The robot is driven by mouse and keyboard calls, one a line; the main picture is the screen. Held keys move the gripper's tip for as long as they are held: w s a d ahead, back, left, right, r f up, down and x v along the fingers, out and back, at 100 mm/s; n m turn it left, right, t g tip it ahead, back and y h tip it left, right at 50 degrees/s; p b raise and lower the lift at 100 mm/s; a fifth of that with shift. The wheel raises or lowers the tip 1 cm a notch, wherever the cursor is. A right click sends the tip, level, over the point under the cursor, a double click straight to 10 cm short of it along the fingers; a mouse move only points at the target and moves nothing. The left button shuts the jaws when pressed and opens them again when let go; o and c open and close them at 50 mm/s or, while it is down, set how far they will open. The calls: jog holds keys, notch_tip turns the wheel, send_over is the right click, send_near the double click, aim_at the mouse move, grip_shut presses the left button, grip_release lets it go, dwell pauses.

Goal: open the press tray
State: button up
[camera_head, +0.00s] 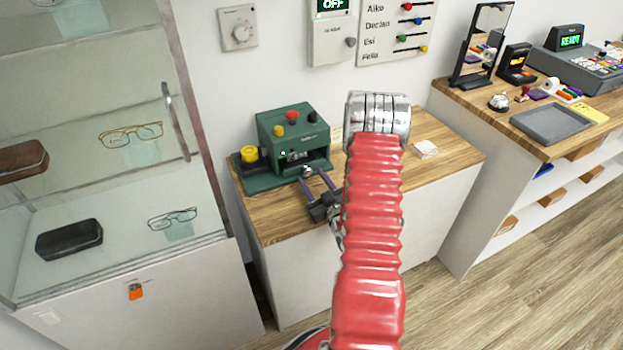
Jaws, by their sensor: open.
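My red arm hides the counter's middle.
A glass cabinet (110,190) with glasses stands close on the left. A white packet (425,148) lies on the counter right of my arm. A second counter (445,90) on the right holds a mirror, bell, grey tray and till.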

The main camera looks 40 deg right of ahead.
jog(key=shift+w+d, duration=0.1)
jog(key=shift+w, duration=0.25)
jog(key=shift+c, duration=0.2)
grip_shut()
